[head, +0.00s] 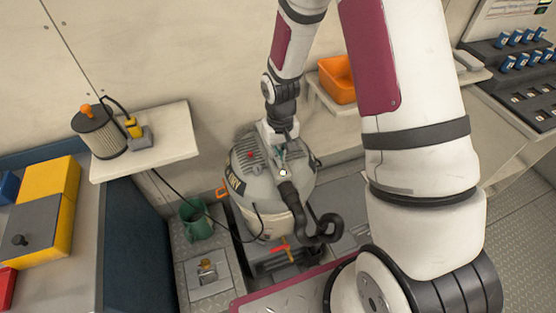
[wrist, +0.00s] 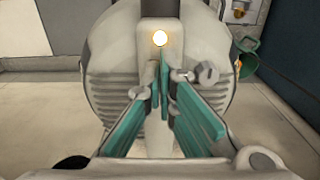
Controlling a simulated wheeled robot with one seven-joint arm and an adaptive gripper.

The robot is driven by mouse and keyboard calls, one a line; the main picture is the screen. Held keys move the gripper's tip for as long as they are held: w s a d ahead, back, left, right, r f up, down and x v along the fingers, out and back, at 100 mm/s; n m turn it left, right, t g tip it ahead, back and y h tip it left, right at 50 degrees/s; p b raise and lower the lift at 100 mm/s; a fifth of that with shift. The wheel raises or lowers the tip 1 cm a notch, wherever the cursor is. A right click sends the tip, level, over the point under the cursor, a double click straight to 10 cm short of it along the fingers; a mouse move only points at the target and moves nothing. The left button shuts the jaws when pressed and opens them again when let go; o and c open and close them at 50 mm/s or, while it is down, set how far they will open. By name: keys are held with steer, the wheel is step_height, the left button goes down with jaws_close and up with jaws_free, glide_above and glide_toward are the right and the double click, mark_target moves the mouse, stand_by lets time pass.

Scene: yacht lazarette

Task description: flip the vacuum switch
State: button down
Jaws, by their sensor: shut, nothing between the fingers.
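The grey vacuum (head: 245,176) stands on the floor below my arm, with a black hose at its front right. My gripper (head: 281,158) is over its top. In the wrist view the teal fingers of my gripper (wrist: 163,72) are shut together and empty, pointing at the vacuum's housing (wrist: 110,75). A bright round light (wrist: 160,38) glows just beyond the fingertips; it also shows in the head view (head: 283,173). A small red knob (head: 250,155) sits on the vacuum's top. I cannot tell which part is the switch, or whether the fingertips touch the housing.
A shelf (head: 172,150) at left holds a filter canister (head: 98,132) and a small yellow-and-grey device. A green cup (head: 195,218) is left of the vacuum. An orange bin (head: 337,80) sits on a shelf behind. A black cord runs from the shelf toward the vacuum.

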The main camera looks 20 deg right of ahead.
steer(key=shift+f, duration=0.65)
stand_by(0.3)
steer(key=shift+r+p, duration=1.25)
steer(key=shift+r, duration=2.25)
steer(key=shift+r, duration=0.1)
steer(key=s+r+t, duration=0.1)
steer(key=s+r, duration=0.2)
steer(key=r, duration=0.8)
steer(key=s+r+t, duration=0.2)
steer(key=s+r, duration=0.2)
steer(key=r, duration=0.6)
steer(key=s+r+t, duration=0.2)
steer(key=s+r, duration=0.8)
steer(key=s, duration=0.5)
steer(key=shift+s+r+t, duration=0.2)
steer(key=shift+r+t, duration=0.1)
steer(key=shift+r, duration=0.05)
